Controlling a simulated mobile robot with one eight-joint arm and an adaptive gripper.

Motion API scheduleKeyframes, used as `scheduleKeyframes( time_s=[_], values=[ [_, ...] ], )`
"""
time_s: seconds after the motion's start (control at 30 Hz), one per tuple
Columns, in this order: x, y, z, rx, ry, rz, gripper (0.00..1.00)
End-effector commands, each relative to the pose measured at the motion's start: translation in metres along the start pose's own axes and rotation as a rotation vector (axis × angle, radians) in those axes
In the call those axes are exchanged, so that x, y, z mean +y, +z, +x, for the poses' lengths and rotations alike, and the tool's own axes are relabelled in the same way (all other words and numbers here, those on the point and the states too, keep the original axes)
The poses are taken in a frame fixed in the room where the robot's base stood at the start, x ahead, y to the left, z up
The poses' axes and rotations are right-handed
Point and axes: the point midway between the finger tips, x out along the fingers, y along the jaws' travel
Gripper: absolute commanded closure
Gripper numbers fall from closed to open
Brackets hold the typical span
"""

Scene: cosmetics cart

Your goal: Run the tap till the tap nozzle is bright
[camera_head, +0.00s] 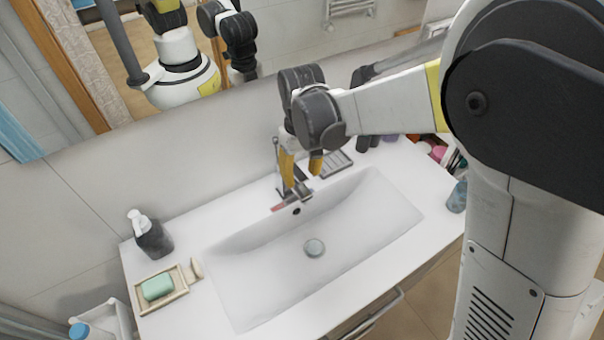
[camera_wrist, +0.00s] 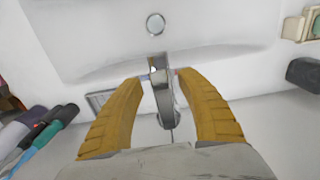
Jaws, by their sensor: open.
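The chrome tap (camera_head: 299,191) stands at the back rim of the white sink (camera_head: 375,205). In the wrist view the tap (camera_wrist: 163,98) runs up the middle, its spout end toward the basin. A small reddish patch shows beside the tap in the head view; I cannot tell what it belongs to. No water stream shows, and the nozzle does not look clearly bright. My gripper (camera_head: 301,166) is open over the tap. In the wrist view its two yellow fingers (camera_wrist: 162,78) lie either side of the tap, with a gap on each side. Contact cannot be judged.
A dark soap dispenser (camera_head: 153,237) and a soap dish (camera_head: 172,308) with green soap stand at the left. Bottles lie near a rack (camera_head: 337,163) at the back right. A bluish cup (camera_head: 457,196) stands at the right edge. The mirror is close behind. The basin is empty.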

Motion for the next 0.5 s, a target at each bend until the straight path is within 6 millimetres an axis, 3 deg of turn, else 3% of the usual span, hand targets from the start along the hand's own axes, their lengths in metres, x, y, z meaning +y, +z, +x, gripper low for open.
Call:
scheduleKeyframes(
  time_s=[0.37, 0.4, 0.5],
  values=[
    [0.0, 0.0003, 0.0086, 0.0, 0.0, 0.0, 0.55],
    [0.0, 0.0003, 0.0085, 0.0, 0.0, 0.0, 0.59],
    [0.0001, 0.0003, 0.0085, 0.0, 0.0, 0.0, 0.9]
  ],
)
